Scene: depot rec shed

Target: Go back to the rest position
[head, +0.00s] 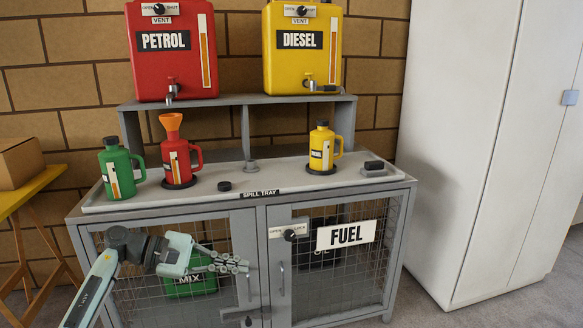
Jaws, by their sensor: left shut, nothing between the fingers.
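My left gripper (243,264) is shut with nothing in it. It is in front of the mesh left door of the grey fuel cabinet (258,222), pointing right, left of the door handle. My left arm comes in from the lower left. A green can marked MIX (190,289) is behind the mesh and partly hidden by my gripper. My right gripper is not in view.
The spill tray (220,196) bears a green jug (121,168), a red jug (177,160) with an orange funnel, and a yellow jug (321,150). Red petrol (170,70) and yellow diesel (290,65) tanks stand above. A white locker (455,140) is right, a yellow table (30,190) left.

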